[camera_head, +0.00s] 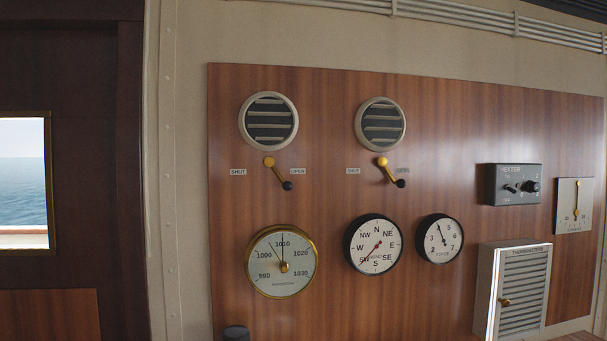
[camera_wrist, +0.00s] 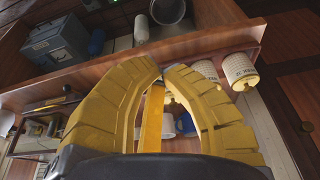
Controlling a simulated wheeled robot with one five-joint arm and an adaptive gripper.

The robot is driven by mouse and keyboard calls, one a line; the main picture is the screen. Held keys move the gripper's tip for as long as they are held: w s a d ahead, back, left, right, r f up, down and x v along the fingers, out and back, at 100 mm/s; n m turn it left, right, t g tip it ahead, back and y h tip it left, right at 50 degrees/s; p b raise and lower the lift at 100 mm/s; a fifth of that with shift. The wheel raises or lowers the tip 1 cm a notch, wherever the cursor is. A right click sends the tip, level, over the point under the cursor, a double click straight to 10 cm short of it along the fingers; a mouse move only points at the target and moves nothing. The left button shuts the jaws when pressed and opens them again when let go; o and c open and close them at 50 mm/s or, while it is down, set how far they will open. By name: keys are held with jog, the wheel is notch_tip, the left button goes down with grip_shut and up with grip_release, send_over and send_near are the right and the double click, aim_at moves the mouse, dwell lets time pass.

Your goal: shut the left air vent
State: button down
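The left air vent (camera_head: 268,121) is a round, pale-rimmed grille high on the wood panel in the head view, with dark gaps between its slats. Below it is its lever (camera_head: 278,174), with a yellow pivot and a black knob (camera_head: 287,186) pointing down and right. A SHUT label (camera_head: 238,172) is left of the lever and an OPEN label (camera_head: 298,171) is right of it. The knob is on the OPEN side. My gripper (camera_wrist: 163,69) shows only in the wrist view; its yellow fingertips are together and hold nothing visible. It is away from the vent and lever.
A similar right vent (camera_head: 380,124) has its own lever (camera_head: 391,173). Below are a barometer (camera_head: 282,262) and two dials; a heater box (camera_head: 512,184) and louvred cabinet (camera_head: 522,290) are at right. The wrist view shows a wooden shelf (camera_wrist: 120,62) with a grey box (camera_wrist: 55,45) and containers.

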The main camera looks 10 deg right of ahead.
jog(key=shift+d, duration=0.1)
jog(key=w+r+m+t+p, duration=0.2)
jog(key=w+r+t+p, duration=0.1)
jog(key=w+r, duration=1)
jog(key=w+r+m+t+p, duration=0.2)
jog(key=w+r+t, duration=0.4)
jog(key=w+r, duration=0.7)
jog(key=w+a+r+m+t+p, duration=0.1)
jog(key=w+r+t+p, duration=0.4)
jog(key=w+r, duration=0.9)
notch_tip(320, 180, up, 10)
jog(key=shift+r+m, duration=0.1)
jog(key=shift+m, duration=0.3)
